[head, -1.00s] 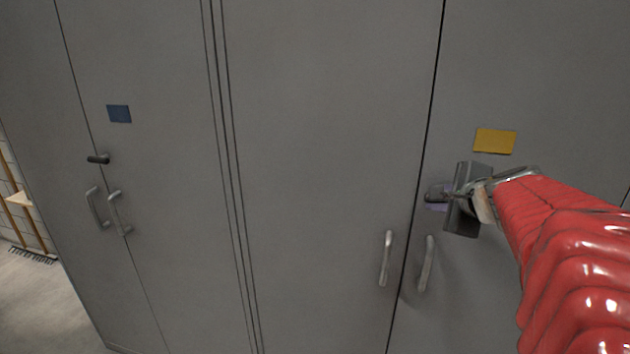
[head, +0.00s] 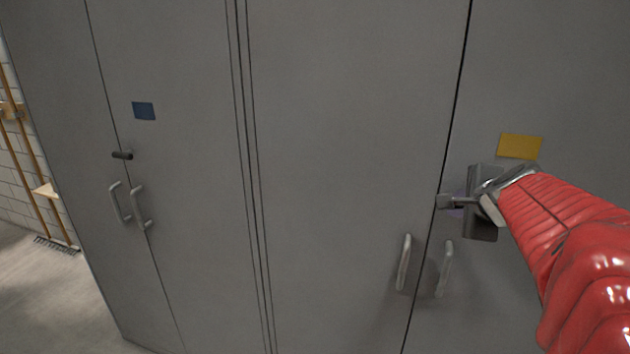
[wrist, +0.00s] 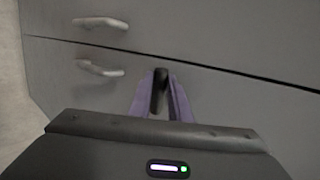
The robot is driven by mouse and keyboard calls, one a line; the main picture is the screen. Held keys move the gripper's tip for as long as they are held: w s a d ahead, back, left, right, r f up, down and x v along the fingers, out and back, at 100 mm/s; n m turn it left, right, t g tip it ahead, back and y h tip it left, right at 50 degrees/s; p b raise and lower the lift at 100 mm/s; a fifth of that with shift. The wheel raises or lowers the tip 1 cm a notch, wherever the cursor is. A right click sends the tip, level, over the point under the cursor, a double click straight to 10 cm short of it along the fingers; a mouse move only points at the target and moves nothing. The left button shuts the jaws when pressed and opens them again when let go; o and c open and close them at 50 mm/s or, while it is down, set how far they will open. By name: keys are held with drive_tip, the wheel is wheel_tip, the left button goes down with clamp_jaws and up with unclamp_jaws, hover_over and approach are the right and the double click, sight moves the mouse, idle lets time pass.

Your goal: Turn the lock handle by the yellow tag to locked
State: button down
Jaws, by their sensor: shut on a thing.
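The yellow tag (head: 519,146) is on the right grey cabinet door, above my gripper. My gripper (head: 455,202) is at the door below the tag, near the door seam. In the wrist view, my purple fingers (wrist: 160,98) are shut on the dark lock handle (wrist: 158,90), one finger on each side. The handle's end points toward the seam and lies roughly across it in direction. In the head view the handle is mostly hidden by my gripper, so its exact angle is hard to tell there.
Two pale pull handles (head: 404,262) (head: 445,268) flank the seam just below my gripper. A second cabinet on the left has a blue tag (head: 144,111), a dark lock handle (head: 122,155) and two pulls. Long-handled tools (head: 38,165) stand at the far left.

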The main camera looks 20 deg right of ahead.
drive_tip(key=c, duration=1.6)
unclamp_jaws()
drive_tip(key=shift+c, duration=0.2)
drive_tip(key=shift+r, duration=0.1)
wheel_tip(320, 180, up, 10)
drive_tip(key=shift+f, duration=0.1)
